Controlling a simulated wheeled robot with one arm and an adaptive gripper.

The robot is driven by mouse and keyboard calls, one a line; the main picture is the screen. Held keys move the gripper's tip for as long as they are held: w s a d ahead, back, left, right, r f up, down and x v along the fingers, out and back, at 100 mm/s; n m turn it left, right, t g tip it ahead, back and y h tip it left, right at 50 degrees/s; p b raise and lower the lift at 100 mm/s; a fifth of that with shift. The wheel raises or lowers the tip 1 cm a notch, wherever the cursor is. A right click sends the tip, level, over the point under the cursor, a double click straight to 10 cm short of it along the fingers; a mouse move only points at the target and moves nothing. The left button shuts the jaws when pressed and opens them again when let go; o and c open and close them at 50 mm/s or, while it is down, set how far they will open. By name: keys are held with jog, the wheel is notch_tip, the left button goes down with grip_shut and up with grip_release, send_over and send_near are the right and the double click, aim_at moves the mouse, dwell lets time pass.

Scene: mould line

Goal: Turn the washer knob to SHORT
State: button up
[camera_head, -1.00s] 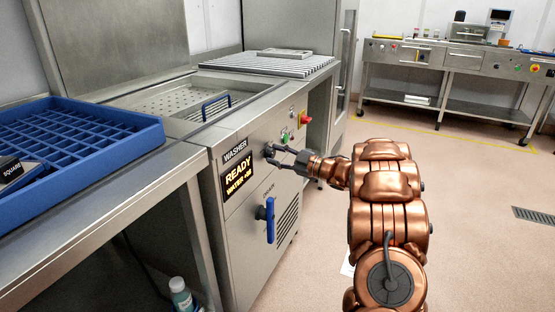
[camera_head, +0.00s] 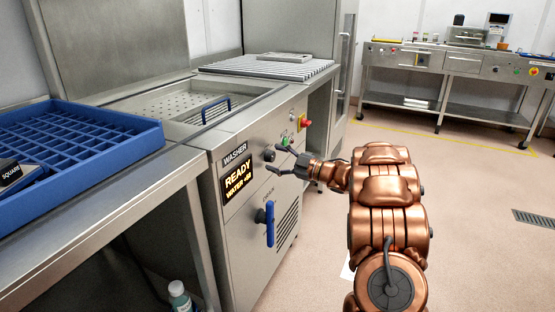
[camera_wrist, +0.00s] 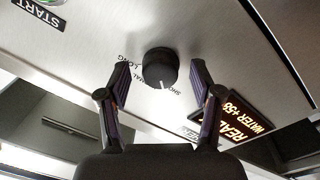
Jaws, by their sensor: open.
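The washer knob (camera_head: 269,155) is a round black dial on the washer's front panel, right of the READY display. In the wrist view the knob (camera_wrist: 160,67) shows a white pointer mark at its lower edge. The labels LONG, a partly hidden NORMAL, and SHORT are printed around it, seen upside down. The mark seems to lie between NORMAL and SHORT; I cannot tell exactly. My gripper (camera_head: 275,160) is open in front of the knob. In the wrist view its fingertips (camera_wrist: 161,64) are spread wide on either side, apart from the knob.
The lit display (camera_head: 238,181) sits left of the knob. A green button (camera_head: 284,141) and a red stop button (camera_head: 305,121) are close to its right. The blue DRAIN handle (camera_head: 269,222) sticks out below. A blue crate (camera_head: 140,125) stands on the left table.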

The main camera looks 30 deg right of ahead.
jog(key=shift+s, duration=0.1)
jog(key=v, duration=1.1)
jog(key=shift+s+d, duration=0.2)
jog(key=shift+s, duration=0.15)
jog(key=shift+f, duration=0.1)
jog(key=w+d+r+m+h+p, duration=0.1)
jog(key=w+r+m+h+p, duration=0.2)
jog(key=w+r+h+p, duration=0.4)
notch_tip(320, 180, up, 14)
jog(key=s+a+m+g+h+p, duration=0.1)
jog(key=s+m+g+h+p, duration=0.2)
jog(key=m+h+p, duration=0.45)
jog(key=s+a+r+m+g+y+p, duration=0.1)
jog(key=s+a+g+p, duration=0.6)
jog(key=s+a, duration=1)
jog(key=s+a+r+m+g+y+p, duration=0.2)
jog(key=s+a+g+p, duration=0.5)
jog(key=s+a, duration=1)
jog(key=s+r+y+p, duration=0.1)
jog(key=s+y+p, duration=0.1)
jog(key=s, duration=0.5)
jog(key=shift+g, duration=0.4)
